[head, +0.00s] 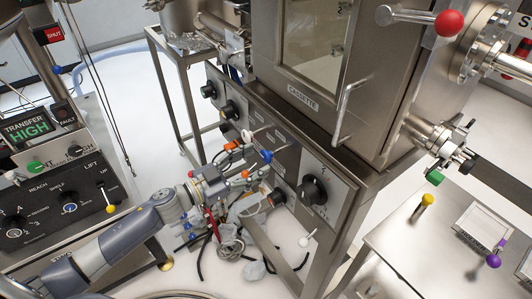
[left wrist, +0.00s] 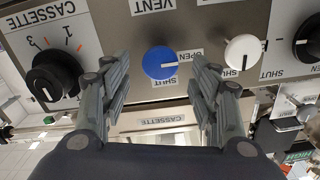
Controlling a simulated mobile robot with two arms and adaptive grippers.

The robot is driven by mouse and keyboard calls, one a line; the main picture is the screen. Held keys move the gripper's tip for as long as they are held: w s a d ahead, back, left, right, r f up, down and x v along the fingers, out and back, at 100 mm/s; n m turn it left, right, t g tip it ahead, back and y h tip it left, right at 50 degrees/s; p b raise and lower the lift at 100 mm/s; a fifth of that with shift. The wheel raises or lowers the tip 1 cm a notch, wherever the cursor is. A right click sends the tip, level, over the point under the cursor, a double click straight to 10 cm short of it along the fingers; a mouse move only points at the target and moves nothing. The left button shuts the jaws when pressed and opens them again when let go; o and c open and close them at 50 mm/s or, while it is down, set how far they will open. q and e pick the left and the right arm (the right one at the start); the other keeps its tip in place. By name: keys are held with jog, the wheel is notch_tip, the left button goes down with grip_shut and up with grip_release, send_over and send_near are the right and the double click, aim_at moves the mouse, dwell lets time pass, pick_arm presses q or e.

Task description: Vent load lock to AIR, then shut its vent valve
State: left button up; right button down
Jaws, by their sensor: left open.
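The blue vent knob (left wrist: 160,62) sits under the label VENT on a grey panel, which shows upside down in the left wrist view. Its white pointer line lies toward the OPEN label, with SHUT on another side. The blue knob also shows in the head view (head: 266,156). My left gripper (head: 228,176) is open at the panel. In the left wrist view its fingers (left wrist: 160,82) stand either side of the blue knob, with gaps; contact cannot be told. The steel chamber (head: 376,62) labelled CASSETTE, with a window, stands above the panel. My right gripper is out of view.
Beside the blue knob are a white knob (left wrist: 243,50), a black knob (left wrist: 306,42) and a numbered black CASSETTE dial (left wrist: 48,76). A steel table (head: 400,250) stands at right. Cables and a steel frame leg are below the panel. A control console (head: 75,170) is at left.

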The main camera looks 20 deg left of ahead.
aim_at(264, 157)
pick_arm(q)
jog(key=shift+p+x, duration=0.45)
jog(key=shift+x, duration=1.9)
jog(key=c, duration=1.1)
